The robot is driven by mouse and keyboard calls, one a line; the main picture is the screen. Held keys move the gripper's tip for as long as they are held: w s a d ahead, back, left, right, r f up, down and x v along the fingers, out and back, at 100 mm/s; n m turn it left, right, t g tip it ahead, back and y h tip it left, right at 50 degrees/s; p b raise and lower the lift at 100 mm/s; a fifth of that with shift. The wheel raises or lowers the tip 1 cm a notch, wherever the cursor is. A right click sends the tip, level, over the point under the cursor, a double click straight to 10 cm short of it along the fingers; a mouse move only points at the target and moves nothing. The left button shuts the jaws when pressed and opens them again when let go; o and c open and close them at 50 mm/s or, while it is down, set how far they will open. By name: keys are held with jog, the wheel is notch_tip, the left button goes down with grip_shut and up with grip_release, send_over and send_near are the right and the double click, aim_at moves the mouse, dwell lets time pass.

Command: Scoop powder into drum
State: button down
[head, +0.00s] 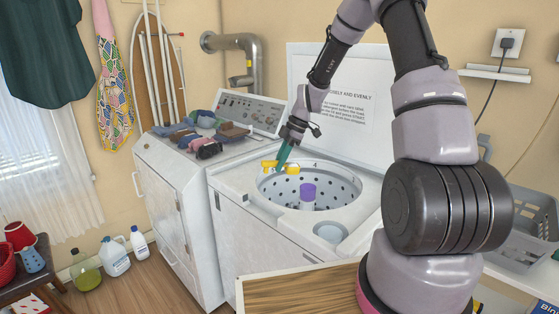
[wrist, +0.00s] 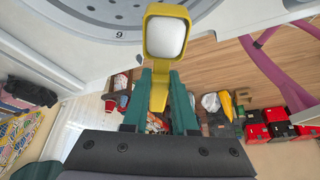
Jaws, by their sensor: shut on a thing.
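My gripper (head: 282,160) is shut on the handle of a yellow scoop (head: 269,164). In the wrist view the teal fingers of my gripper (wrist: 161,78) pinch the yellow handle (wrist: 158,95). The scoop's square bowl is filled with white powder (wrist: 166,37). The open washer drum (head: 338,188) has a perforated metal wall and a purple-topped central post (head: 308,192). In the head view the scoop appears at the drum's back-left rim; its exact height above the rim I cannot tell. In the wrist view a grey perforated surface (wrist: 90,12) lies beside the bowl.
The washer's lid (head: 345,85) stands raised behind the drum. Several bottles (head: 115,255) stand on the floor. A wooden surface (head: 300,292) is in front, and a grey basket (head: 520,235) is right.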

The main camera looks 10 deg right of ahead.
jog(key=g, duration=0.3)
jog(key=shift+m+g, duration=0.3)
jog(key=shift+g, duration=0.6)
jog(key=g, duration=0.2)
jog(key=shift+f+g, duration=0.1)
jog(key=shift+g, duration=1.2)
